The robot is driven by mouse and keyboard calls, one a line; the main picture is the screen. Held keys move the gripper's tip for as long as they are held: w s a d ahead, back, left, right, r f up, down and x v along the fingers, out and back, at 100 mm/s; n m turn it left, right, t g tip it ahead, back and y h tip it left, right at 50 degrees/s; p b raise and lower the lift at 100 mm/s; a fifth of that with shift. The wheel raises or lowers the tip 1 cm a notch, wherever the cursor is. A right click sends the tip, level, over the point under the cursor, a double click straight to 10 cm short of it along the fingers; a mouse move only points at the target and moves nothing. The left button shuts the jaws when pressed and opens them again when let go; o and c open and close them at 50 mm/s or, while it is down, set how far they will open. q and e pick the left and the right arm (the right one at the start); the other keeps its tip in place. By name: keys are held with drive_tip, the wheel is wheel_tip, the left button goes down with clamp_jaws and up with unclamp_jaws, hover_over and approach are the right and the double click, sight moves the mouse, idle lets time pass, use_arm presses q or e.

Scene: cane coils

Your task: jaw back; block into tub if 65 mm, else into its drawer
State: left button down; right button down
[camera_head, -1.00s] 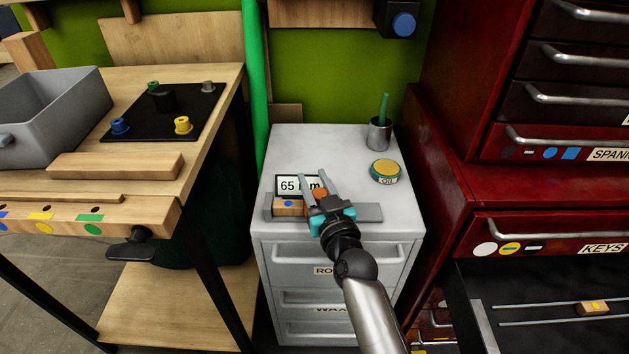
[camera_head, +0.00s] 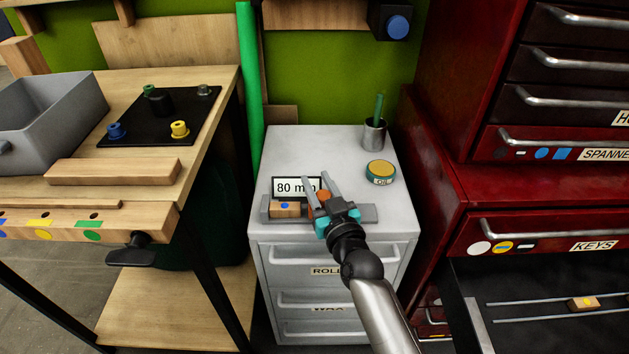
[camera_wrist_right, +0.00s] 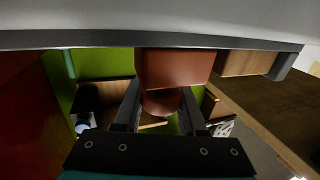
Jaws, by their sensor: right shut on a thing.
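The measuring gauge (camera_head: 368,213) lies on the grey cabinet top, and its display (camera_head: 292,187) now reads 80 mm. A wooden block (camera_head: 285,210) with a blue dot sits at its left end; it also shows in the right wrist view (camera_wrist_right: 247,63). The orange-brown jaw (camera_head: 324,195) is right of the block, seemingly with a small gap. My right gripper (camera_head: 317,180) is shut on the jaw, which sits between its fingers in the wrist view (camera_wrist_right: 172,70). The grey tub (camera_head: 62,122) stands on the bench at left. My left gripper is out of view.
An oil tin (camera_head: 381,171) and a metal cup (camera_head: 374,134) stand behind the gauge on the cabinet. At lower right a KEYS drawer (camera_head: 470,310) is open, holding a yellow-dotted block (camera_head: 584,303) on rails. A black board (camera_head: 165,120) with coloured bobbins lies on the bench.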

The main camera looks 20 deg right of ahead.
drive_tip(key=shift+d, duration=0.2)
drive_tip(key=c, duration=0.7)
unclamp_jaws()
drive_tip(key=shift+d, duration=0.1)
drive_tip(key=shift+o, duration=1.1)
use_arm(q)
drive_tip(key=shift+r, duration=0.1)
use_arm(e)
drive_tip(key=shift+s, duration=0.1)
drive_tip(key=shift+s, duration=0.2)
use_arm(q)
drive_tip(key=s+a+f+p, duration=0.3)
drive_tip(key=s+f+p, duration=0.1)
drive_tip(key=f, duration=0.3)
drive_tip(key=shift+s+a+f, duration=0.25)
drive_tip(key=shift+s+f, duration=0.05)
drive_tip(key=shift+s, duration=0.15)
use_arm(e)
drive_tip(key=s, duration=1.4)
drive_tip(key=shift+s+d, duration=0.2)
drive_tip(key=shift+s, duration=0.2)
